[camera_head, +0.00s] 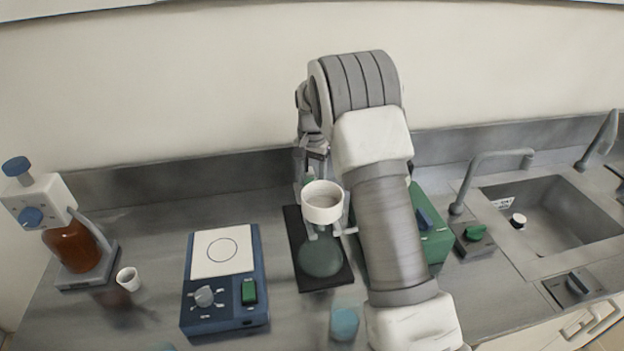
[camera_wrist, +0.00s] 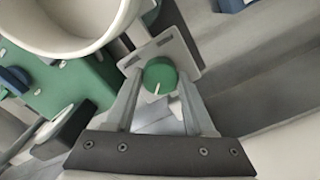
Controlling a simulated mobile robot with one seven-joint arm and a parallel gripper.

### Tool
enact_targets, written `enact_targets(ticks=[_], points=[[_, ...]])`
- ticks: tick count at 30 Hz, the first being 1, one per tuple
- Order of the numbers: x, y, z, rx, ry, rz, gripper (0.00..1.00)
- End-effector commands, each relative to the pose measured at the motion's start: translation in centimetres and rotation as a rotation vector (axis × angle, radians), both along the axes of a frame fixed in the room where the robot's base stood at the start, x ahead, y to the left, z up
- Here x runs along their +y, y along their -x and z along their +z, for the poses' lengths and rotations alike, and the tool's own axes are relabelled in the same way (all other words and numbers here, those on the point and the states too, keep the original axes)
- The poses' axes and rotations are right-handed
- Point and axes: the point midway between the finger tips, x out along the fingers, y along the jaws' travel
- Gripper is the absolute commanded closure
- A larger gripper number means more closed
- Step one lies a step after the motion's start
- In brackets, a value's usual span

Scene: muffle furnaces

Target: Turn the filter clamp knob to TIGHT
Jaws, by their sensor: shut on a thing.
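The filter clamp knob (camera_wrist: 160,73) is round and green with a short white mark at its lower edge in the wrist view. It sits on a grey slotted clamp plate (camera_wrist: 176,50). My gripper (camera_wrist: 158,80) is shut on the knob, one finger on each side. No TIGHT label is readable. In the head view the white filter funnel (camera_head: 322,214) stands over a greenish flask (camera_head: 320,258) on a black base (camera_head: 299,226). The funnel (camera_wrist: 60,45) also shows at upper left in the wrist view.
A blue hotplate (camera_head: 224,318) stands left of the flask. A green box (camera_head: 436,246) is right, partly behind my arm. A small white cup (camera_head: 128,279) and an amber bottle dispenser (camera_head: 74,247) are at far left. A sink (camera_head: 548,225) is at right.

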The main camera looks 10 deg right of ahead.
Motion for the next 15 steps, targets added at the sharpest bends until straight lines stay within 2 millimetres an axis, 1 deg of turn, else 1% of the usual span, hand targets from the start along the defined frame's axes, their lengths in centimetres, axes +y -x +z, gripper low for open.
enact_targets(ticks=[9,15], points=[[0.06,-0.02,0.10,-0.001,0.001,-0.293,1.00],[0.07,-0.03,0.11,-0.001,0.001,-0.450,1.00]])
